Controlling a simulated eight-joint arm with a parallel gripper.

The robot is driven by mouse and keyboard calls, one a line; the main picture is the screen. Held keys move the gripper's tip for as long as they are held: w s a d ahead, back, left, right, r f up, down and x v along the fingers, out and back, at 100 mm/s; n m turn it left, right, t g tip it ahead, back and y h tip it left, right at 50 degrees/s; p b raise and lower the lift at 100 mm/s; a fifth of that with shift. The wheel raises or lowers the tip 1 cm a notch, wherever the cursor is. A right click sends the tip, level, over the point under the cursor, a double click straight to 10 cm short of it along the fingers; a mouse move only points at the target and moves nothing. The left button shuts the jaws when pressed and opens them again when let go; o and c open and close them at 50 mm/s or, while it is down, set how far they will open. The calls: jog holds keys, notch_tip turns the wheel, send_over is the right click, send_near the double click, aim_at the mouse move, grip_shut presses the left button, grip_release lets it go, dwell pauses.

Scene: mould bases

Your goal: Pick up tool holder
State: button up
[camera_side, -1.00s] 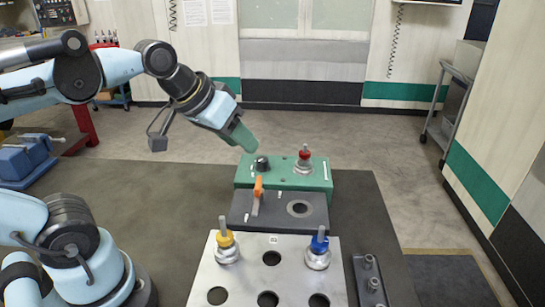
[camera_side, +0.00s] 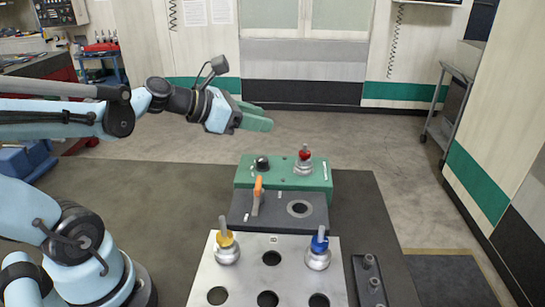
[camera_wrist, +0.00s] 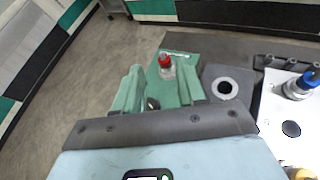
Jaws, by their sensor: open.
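A tool holder with a red collar (camera_side: 304,160) stands upright on the green base (camera_side: 245,178). A yellow-collared tool holder (camera_side: 227,249) and a blue-collared one (camera_side: 318,252) stand upright in the silver plate (camera_side: 290,287). My gripper (camera_side: 262,115) is open and empty, raised above and left of the green base, with its green fingers pointing right. In the wrist view my gripper (camera_wrist: 158,80) shows its fingers spread apart, and the red-collared holder (camera_wrist: 166,64) appears between and beyond them. The blue-collared holder (camera_wrist: 301,84) is at the right edge there.
A black knob (camera_side: 262,163) sits on the green base. A dark block (camera_side: 285,220) with an orange lever (camera_side: 257,190) and a ringed hole lies between base and plate. A dark rail (camera_side: 371,282) with pegs is at the plate's right. The mat's left side is clear.

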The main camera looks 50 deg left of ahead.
jog(key=n, duration=0.2)
send_over(296, 165)
jog(key=shift+f, duration=4.9)
grip_shut()
